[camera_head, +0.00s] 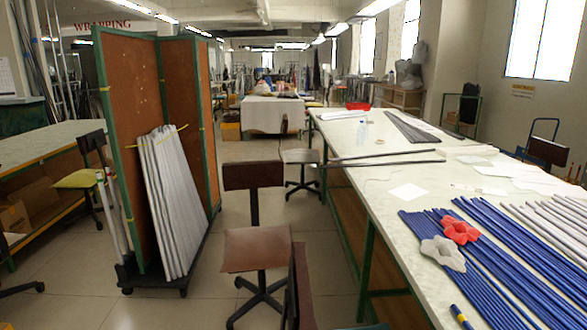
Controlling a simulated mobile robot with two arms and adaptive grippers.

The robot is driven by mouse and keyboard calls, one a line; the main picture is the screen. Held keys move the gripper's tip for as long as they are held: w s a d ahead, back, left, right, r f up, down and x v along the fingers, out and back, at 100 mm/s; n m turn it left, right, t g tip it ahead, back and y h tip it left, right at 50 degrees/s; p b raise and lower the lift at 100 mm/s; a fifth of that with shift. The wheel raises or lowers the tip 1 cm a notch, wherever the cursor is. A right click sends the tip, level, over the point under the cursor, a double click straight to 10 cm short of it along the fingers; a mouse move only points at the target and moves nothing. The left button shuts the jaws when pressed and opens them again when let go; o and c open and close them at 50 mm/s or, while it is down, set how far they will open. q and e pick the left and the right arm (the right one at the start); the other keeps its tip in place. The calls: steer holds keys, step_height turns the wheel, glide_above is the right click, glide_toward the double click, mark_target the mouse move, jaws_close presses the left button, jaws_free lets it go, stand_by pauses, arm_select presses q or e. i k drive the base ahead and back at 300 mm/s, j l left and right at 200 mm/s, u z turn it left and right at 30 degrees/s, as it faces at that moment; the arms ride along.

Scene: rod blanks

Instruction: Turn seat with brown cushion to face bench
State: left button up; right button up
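The seat with the brown cushion (257,249) is a swivel chair on a dark star base, standing on the tiled floor in the middle of the view. Its dark brown backrest (253,176) is on the far side of the cushion, so the chair faces roughly toward me. The bench (408,188) is the long pale-topped table with green legs on the right. The chair stands to the left of the bench, apart from it, with its side toward it. Neither of my grippers is in view.
Another brown chair back (300,287) stands edge-on in the near foreground, partly overlapping the chair. A wheeled rack (128,150) with pale rods is on the left. A grey-seated chair (300,156) stands farther back by the bench. Blue rods (525,245) lie on the bench.

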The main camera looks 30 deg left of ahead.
mark_target(256, 248)
steer(key=i+j+z, duration=0.1)
steer(key=j, duration=0.4)
steer(key=i+j+z, duration=0.1)
steer(key=j, duration=0.35)
steer(key=i+j+z, duration=0.1)
steer(key=i+j, duration=0.15)
steer(key=j, duration=0.25)
steer(key=i+j+z, duration=0.1)
steer(key=j, duration=0.4)
steer(key=i+j+z, duration=0.15)
steer(key=j, duration=0.4)
steer(key=k, duration=0.05)
